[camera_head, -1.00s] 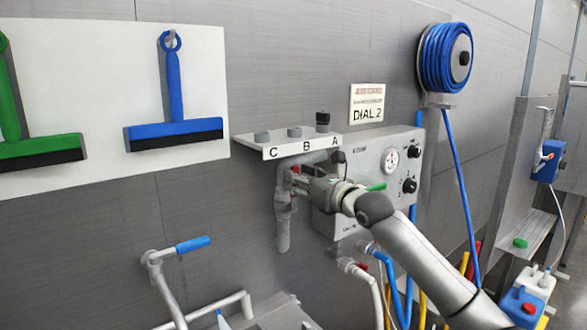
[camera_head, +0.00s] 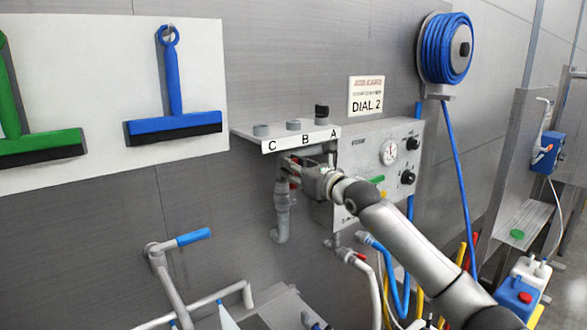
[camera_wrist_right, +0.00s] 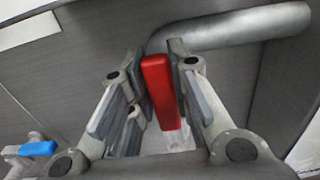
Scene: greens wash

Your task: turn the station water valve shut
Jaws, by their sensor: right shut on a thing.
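The red valve handle (camera_wrist_right: 161,92) stands between the two fingers of my right gripper (camera_wrist_right: 162,75) in the right wrist view. The fingers are shut on it. In the head view my right gripper (camera_head: 292,169) is at the grey vertical pipe (camera_head: 282,208) under the shelf marked C, B, A. Only a little red shows there, and my gripper hides most of the valve. In the wrist view a grey pipe (camera_wrist_right: 240,27) runs behind the handle toward the upper right. My left gripper is not in view.
The control panel (camera_head: 352,145) with a gauge and black knobs is just right of my gripper. The lettered shelf (camera_head: 285,138) is close above. A blue-handled lever (camera_head: 193,237) stands at lower left. Blue and yellow hoses hang below the panel.

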